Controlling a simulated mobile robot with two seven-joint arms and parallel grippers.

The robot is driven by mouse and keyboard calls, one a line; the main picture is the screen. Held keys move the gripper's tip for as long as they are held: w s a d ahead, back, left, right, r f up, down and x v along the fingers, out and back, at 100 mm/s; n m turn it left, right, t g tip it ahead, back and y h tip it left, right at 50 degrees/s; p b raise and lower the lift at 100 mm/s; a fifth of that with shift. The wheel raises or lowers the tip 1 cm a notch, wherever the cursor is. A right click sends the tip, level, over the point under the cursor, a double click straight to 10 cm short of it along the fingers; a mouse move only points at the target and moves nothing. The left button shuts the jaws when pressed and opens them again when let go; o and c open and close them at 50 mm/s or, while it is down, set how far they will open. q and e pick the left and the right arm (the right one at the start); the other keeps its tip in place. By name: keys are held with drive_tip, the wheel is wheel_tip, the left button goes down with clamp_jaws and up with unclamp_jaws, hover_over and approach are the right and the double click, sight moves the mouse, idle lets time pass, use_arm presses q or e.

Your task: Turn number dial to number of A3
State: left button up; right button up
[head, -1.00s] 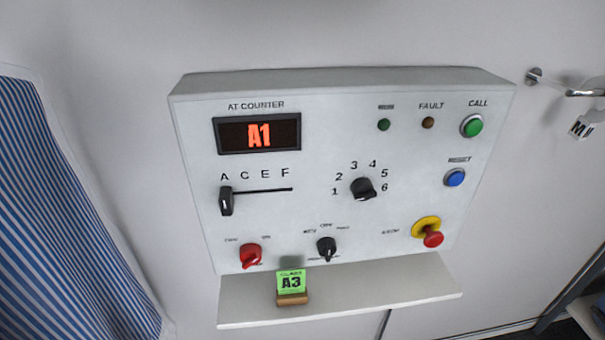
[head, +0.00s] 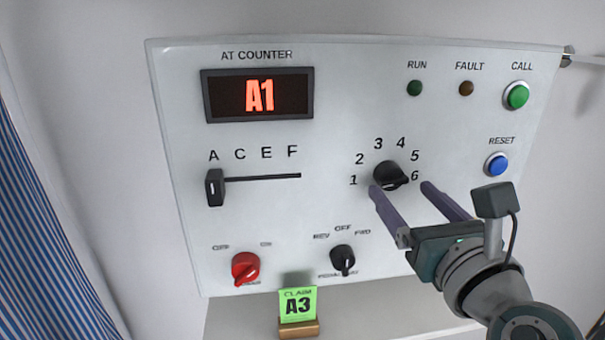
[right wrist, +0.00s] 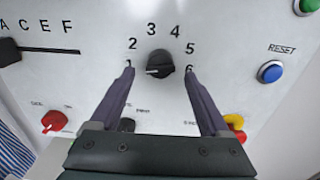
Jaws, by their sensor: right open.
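The number dial (head: 389,175) is a black knob ringed by the numbers 1 to 6 on a white control panel; it also shows in the right wrist view (right wrist: 160,63). In that view a pale mark on the knob lies on its left side, toward the 1. The display (head: 259,96) reads A1 in red. A green claim card (head: 298,304) reads A3. My right gripper (head: 399,187) is open, its fingertips on either side of the dial and apart from it in the right wrist view (right wrist: 159,70). My left gripper is not in view.
The letter slider (head: 215,188) is at A. A red knob (head: 245,268) and a black REV/OFF/FWD knob (head: 342,259) sit below. The green CALL (head: 516,95) and blue RESET (head: 497,164) buttons are at right. A shelf (head: 380,318) juts out under the panel.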

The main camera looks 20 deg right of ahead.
sight(396, 184)
drive_tip(key=shift+x, duration=1.75)
clamp_jaws()
